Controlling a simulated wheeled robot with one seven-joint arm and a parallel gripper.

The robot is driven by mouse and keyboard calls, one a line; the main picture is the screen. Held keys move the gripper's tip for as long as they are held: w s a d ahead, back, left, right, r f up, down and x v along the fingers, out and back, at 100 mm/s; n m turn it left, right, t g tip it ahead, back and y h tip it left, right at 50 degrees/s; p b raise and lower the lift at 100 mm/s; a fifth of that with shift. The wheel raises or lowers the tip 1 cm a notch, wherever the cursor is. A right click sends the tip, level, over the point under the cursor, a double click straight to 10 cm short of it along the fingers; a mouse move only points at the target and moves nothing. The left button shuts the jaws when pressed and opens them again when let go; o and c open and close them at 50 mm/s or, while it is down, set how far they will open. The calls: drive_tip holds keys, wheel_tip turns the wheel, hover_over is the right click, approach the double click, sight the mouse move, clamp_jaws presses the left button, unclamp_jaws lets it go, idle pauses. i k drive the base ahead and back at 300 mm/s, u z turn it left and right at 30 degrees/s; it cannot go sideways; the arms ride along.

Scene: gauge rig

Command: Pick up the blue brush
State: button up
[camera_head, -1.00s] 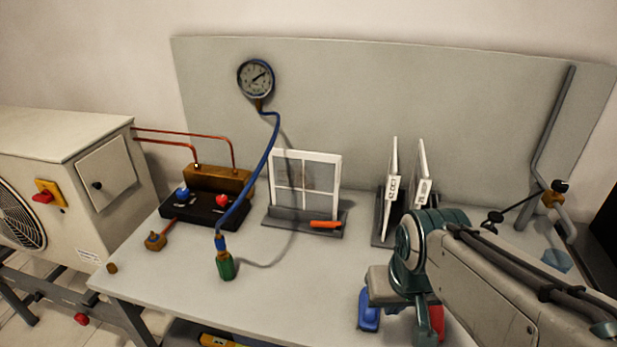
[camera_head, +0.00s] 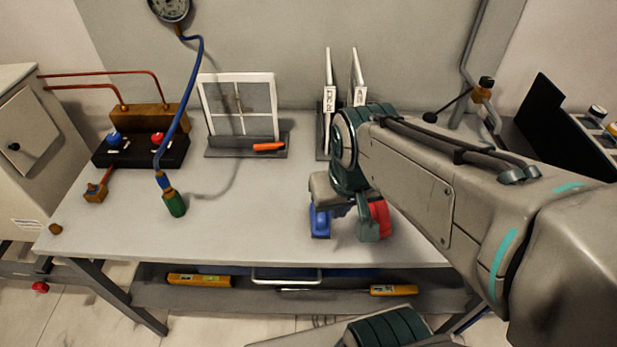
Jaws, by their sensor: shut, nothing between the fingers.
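A blue object (camera_head: 319,222), which I take for the blue brush, is near the table's front edge, just left of the lower end of my arm. Its top is hidden behind a grey part of my arm, so its full shape does not show. My gripper (camera_head: 368,232) points down between this blue object and a red object (camera_head: 379,214) on its right. The gripper looks shut and empty. It is close to the blue object, but I cannot tell whether they touch.
A framed panel (camera_head: 240,105) and upright white plates (camera_head: 329,100) stand behind. A black valve block (camera_head: 140,150) is at back left. The table between bottle and blue object is clear.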

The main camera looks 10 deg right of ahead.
sight(321, 221)
drive_tip(key=u, duration=1.6)
drive_tip(key=k, duration=0.75)
drive_tip(key=z, duration=1.45)
drive_tip(key=i, duration=0.5)
